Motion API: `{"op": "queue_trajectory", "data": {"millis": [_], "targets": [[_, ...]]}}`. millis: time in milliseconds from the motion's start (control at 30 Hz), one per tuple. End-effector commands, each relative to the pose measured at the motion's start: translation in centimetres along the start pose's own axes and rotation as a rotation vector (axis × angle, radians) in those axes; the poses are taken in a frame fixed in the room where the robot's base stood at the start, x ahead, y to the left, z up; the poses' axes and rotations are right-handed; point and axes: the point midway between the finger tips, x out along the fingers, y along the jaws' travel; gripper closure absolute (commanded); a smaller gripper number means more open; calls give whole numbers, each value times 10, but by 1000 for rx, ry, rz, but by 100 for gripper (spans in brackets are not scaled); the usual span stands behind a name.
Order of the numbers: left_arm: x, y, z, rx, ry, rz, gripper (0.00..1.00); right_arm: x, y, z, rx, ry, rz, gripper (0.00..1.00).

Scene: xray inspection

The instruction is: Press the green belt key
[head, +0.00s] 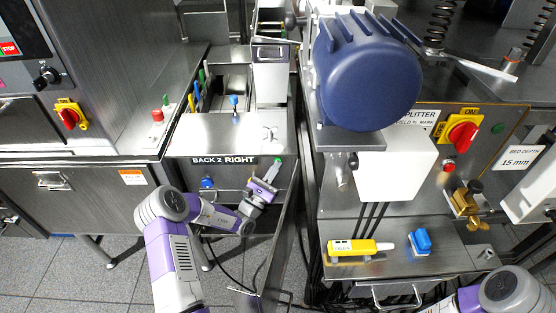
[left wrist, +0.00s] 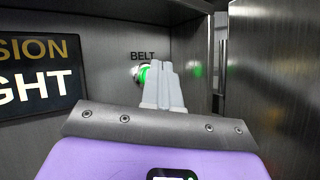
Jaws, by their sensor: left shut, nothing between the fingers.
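The green belt key (left wrist: 144,74) is a round green button in a pale ring under the word BELT on a steel panel in the left wrist view. My left gripper (left wrist: 163,66) is shut and empty, its grey fingers pointing at the panel and covering the key's right part. Whether the fingertips touch the key is hidden. In the head view, the left gripper (head: 274,169) is at the upper right of the panel below the BACK 2 RIGHT sign, with a bit of green (head: 279,160) at its tip. My right gripper is out of view.
A blue knob (head: 207,183) is on the same panel, left of the gripper. A steel wall (left wrist: 270,80) stands close on the right of the key. A yellow device (head: 352,247) and a blue block (head: 420,240) lie on the steel shelf to the right.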

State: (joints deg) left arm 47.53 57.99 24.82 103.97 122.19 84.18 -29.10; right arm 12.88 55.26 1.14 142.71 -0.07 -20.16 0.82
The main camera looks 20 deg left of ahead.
Motion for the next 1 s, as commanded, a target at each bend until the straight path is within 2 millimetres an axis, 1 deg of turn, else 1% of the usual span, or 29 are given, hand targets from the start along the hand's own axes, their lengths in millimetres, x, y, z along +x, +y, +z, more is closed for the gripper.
{"op": "queue_trajectory", "data": {"millis": [267, 700, 833, 1000], "targets": [[-3, -2, 2, -1, 1, -1, 100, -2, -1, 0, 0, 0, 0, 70], [-32, -24, 24, -3, 2, -2, 100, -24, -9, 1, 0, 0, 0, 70], [-39, -29, 29, -2, 0, -1, 100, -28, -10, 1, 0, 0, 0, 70], [-42, -31, 30, 0, 0, -1, 100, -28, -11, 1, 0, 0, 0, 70]]}}
